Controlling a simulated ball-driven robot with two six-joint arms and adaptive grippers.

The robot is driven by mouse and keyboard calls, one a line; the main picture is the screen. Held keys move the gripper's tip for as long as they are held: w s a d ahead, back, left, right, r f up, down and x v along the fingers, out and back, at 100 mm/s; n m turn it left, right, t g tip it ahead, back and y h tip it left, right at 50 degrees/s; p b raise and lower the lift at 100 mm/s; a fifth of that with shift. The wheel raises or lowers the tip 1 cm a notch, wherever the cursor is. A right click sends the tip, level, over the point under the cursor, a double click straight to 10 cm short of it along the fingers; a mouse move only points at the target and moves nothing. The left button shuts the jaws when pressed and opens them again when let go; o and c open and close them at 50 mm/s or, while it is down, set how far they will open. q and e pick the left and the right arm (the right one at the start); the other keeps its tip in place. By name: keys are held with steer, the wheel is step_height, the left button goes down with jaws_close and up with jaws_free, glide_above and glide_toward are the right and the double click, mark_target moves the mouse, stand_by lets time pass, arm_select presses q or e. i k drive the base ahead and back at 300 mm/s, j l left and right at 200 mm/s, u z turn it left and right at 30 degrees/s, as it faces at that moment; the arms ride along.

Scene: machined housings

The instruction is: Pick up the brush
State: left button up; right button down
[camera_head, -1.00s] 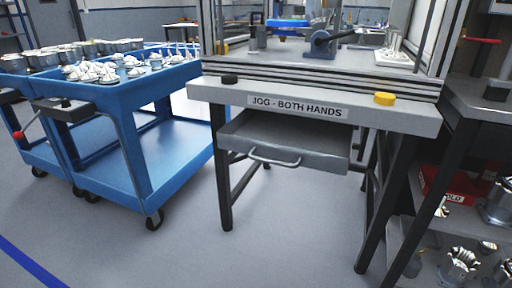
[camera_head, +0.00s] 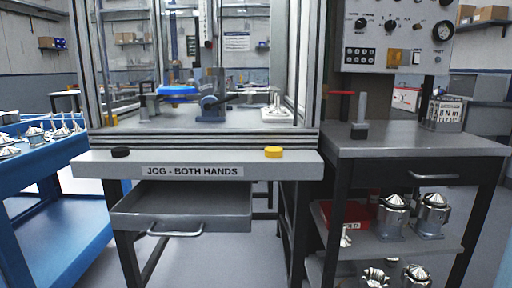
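I cannot make out a brush for certain. An upright grey piece with a dark block at its foot (camera_head: 360,130) stands on the right bench (camera_head: 415,143); I cannot tell whether it is the brush. An open drawer (camera_head: 185,212) hangs under the middle workbench, and the part of its inside that shows looks empty. Neither of my grippers is in view.
The press bench with its labelled front (camera_head: 195,171) stands in the middle, with a black button (camera_head: 120,152) and a yellow button (camera_head: 273,152). A blue cart (camera_head: 50,180) with metal parts is at left. Housings (camera_head: 392,212) and a red bin fill the right bench's shelf.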

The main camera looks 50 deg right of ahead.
mark_target(359, 129)
steer(key=z, duration=2.3)
